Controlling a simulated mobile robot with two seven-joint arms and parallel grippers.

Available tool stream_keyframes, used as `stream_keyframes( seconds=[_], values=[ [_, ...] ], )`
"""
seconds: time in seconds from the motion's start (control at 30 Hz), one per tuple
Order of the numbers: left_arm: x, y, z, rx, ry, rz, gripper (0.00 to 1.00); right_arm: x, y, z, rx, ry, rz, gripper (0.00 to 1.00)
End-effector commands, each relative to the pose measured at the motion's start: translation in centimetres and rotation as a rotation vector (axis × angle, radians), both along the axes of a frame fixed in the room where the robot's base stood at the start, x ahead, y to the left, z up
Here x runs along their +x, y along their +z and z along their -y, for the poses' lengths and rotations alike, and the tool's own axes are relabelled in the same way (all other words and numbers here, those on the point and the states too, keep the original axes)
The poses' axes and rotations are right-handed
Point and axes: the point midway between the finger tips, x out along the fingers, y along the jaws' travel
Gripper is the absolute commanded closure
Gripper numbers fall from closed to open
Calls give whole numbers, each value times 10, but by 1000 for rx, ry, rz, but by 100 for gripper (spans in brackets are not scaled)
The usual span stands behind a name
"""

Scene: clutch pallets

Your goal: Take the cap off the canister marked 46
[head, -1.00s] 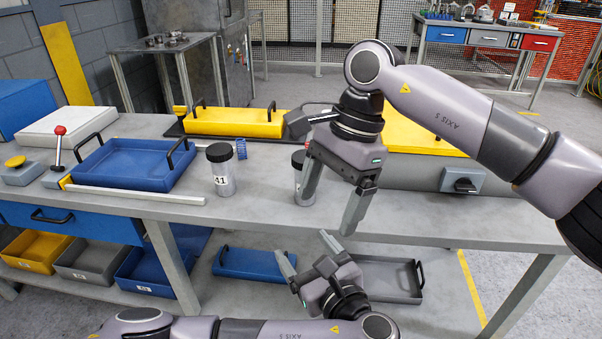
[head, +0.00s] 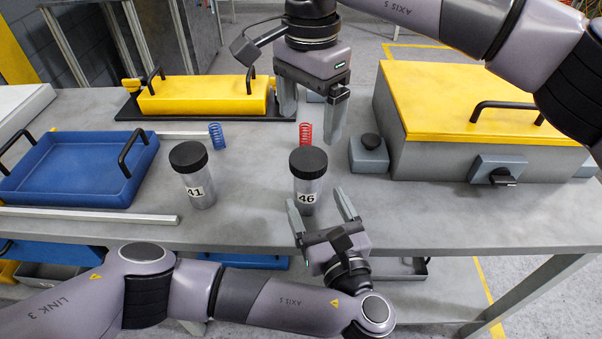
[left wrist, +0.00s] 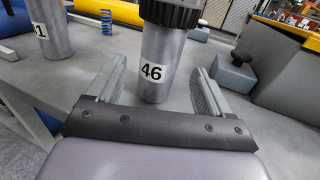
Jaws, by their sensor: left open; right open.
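The canister marked 46 (head: 308,190) stands upright on the grey table in the head view. Its black cap (head: 308,161) is on top. In the left wrist view the canister (left wrist: 157,60) rises between the finger directions, with the ribbed cap (left wrist: 170,12) cut off by the top edge. My left gripper (head: 319,205) is open at the table's front edge, its fingers pointing at the canister's lower body; contact is not visible. My right gripper (head: 311,125) is open and empty, above and behind the canister, pointing down.
A second capped canister marked 41 (head: 199,190) stands to the left. A red spring (head: 305,133) and a blue spring (head: 216,136) stand behind. A blue tray (head: 70,172) is at left, a yellow-lidded box (head: 440,105) at right, a grey button box (head: 369,157) nearby.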

Motion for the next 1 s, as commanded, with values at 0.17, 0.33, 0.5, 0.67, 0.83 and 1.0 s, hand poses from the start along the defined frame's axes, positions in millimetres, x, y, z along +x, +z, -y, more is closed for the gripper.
stream_keyframes(
  seconds=[0.17, 0.33, 0.5, 0.67, 0.83, 1.0],
  values=[
    [15, 1, -5, 3, 2, 3, 19, 0, 0, 0, -1, 0, 1, 13],
    [39, 1, -14, 3, 2, 3, 19, 0, 0, 0, -1, 0, 1, 13],
    [59, 0, -21, 3, 2, 2, 19, 0, 0, 0, -1, 0, 1, 13],
    [66, 0, -23, 2, 0, 0, 19, 0, 0, 0, 0, 0, 0, 13],
    [67, 0, -23, 2, 0, -1, 19, 0, 0, 0, 0, 0, 0, 13],
    [67, 0, -23, 2, 0, -1, 45, 0, 0, 0, 0, 0, 0, 13]
  ],
)
